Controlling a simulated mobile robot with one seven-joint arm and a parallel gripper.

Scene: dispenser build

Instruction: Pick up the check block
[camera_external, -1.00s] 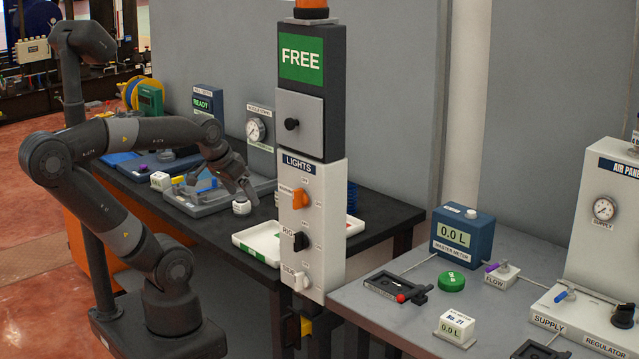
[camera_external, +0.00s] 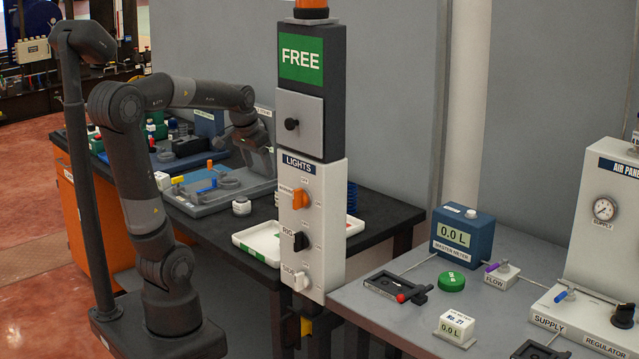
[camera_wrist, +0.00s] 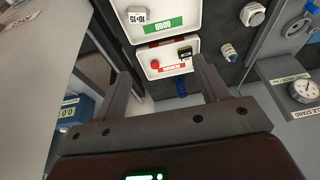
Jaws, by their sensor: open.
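No block that I can read as the check block shows; I cannot tell which item it is. In the wrist view a small white block (camera_wrist: 137,15) marked 10-15 lies in the white tray with the green GOOD label (camera_wrist: 163,25). A small dark block (camera_wrist: 185,53) with a yellowish mark lies in the tray with the red label (camera_wrist: 172,68), near a red round piece (camera_wrist: 155,64). My gripper (camera_wrist: 160,68) is open and empty, its fingers apart above the trays. In the external view my gripper (camera_external: 262,150) is raised over the black bench, partly behind the lights post.
The lights post (camera_external: 313,225) stands in front of the bench. A grey fixture (camera_external: 215,195) and a white round part (camera_external: 241,206) are left of the post. A gauge stand (camera_wrist: 300,92) is at right in the wrist view. The white tray (camera_external: 250,250) is near the front edge.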

